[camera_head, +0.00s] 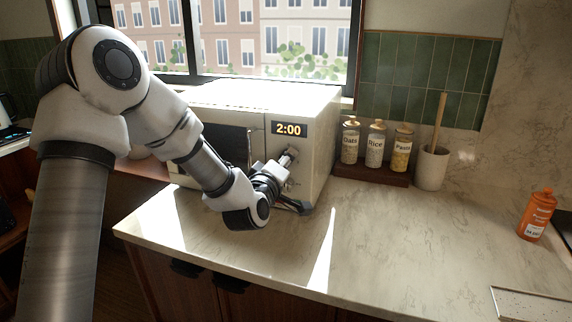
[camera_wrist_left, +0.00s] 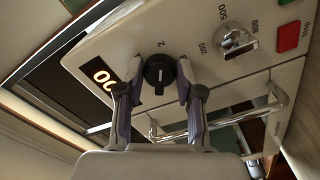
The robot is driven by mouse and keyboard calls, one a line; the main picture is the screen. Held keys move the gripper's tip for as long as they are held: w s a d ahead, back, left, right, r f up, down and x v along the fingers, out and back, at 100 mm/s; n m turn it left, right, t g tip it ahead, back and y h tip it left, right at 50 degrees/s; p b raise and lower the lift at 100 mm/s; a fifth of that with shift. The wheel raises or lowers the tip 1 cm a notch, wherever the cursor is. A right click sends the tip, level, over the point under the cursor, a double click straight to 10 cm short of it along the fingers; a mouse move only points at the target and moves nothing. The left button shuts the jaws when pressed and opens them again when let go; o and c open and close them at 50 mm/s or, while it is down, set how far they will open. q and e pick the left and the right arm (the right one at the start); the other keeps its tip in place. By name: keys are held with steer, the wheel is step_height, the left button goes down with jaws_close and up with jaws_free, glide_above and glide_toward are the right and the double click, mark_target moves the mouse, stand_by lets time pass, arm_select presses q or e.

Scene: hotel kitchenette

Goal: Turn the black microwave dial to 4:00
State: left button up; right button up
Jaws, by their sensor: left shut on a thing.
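The cream microwave (camera_head: 318,140) stands on the counter, its lit display (camera_head: 289,129) reading 2:00. In the left wrist view the round black dial (camera_wrist_left: 159,72) is on the microwave's panel, with a pale line across its face and a printed 2 beside it. My left gripper (camera_wrist_left: 159,82) has one finger on each side of the dial and is shut on it. In the head view my left gripper (camera_head: 284,165) reaches the panel below the display and hides most of the dial there. My right gripper is not in view.
The left wrist view shows a silver knob (camera_wrist_left: 235,42), a red button (camera_wrist_left: 289,36), a green button (camera_wrist_left: 288,63) and a metal handle (camera_wrist_left: 235,116) near the gripper. Labelled jars (camera_head: 376,147) and a utensil pot (camera_head: 432,167) stand right of the microwave. The counter in front is clear.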

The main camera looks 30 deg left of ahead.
arm_select(q)
steer(key=m+p, duration=0.1)
steer(key=m, duration=0.7)
steer(key=m+p, duration=0.2)
steer(key=m, duration=0.6)
steer(key=m+p, duration=0.1)
steer(key=m, duration=0.7)
steer(key=shift+a+r, duration=0.25)
steer(key=shift+a, duration=0.15)
steer(key=o, duration=1.1)
steer(key=shift+f, duration=0.1)
steer(key=shift+o, duration=0.2)
steer(key=shift+f, duration=0.1)
